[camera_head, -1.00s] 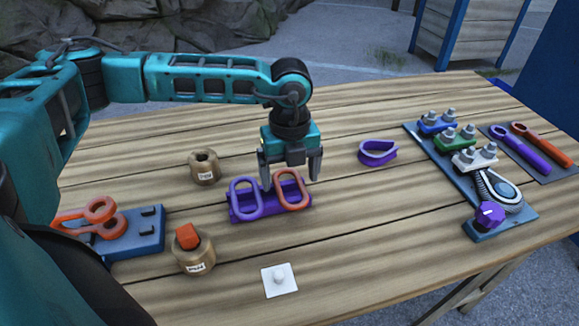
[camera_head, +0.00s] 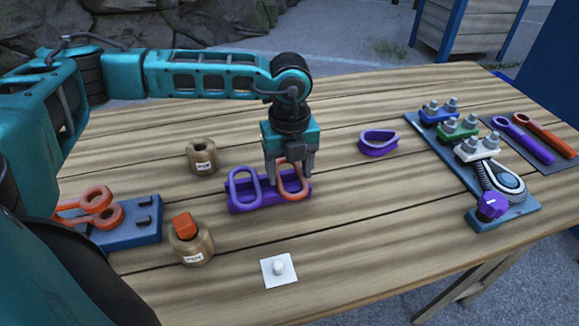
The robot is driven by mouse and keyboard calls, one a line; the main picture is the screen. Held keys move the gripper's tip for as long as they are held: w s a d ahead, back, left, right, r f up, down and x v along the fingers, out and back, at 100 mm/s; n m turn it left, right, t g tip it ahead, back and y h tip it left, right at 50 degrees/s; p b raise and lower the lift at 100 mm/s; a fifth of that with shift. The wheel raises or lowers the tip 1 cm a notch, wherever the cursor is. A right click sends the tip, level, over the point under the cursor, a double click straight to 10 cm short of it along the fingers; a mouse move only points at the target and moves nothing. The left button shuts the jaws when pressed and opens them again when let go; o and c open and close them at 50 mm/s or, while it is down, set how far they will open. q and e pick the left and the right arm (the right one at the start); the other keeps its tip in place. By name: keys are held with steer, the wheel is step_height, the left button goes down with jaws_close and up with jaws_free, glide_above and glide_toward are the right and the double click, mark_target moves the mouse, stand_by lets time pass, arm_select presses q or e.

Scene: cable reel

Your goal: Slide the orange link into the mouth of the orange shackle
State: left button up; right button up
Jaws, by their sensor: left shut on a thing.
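The orange link (camera_head: 305,192) stands upright at the right end of a purple holder, beside a purple link (camera_head: 233,188). My left gripper (camera_head: 290,178) has come down over the orange link and is shut on it; its fingers hide part of the link. The orange shackle (camera_head: 98,200) is at the left, at a blue fixture (camera_head: 135,228) with dark pegs; my arm hides part of it. My right gripper is not in view.
Two brown pots stand nearby; the back one (camera_head: 203,158) has a hole, the front one (camera_head: 190,245) holds an orange block. A white plate with a knob (camera_head: 279,269) lies in front. A purple thimble-like loop (camera_head: 378,143) and a blue clamp board (camera_head: 465,170) are to the right.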

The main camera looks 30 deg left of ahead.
arm_select(q)
steer(key=c, duration=0.5)
step_height(320, 180, up, 7)
steer(key=p, duration=0.4)
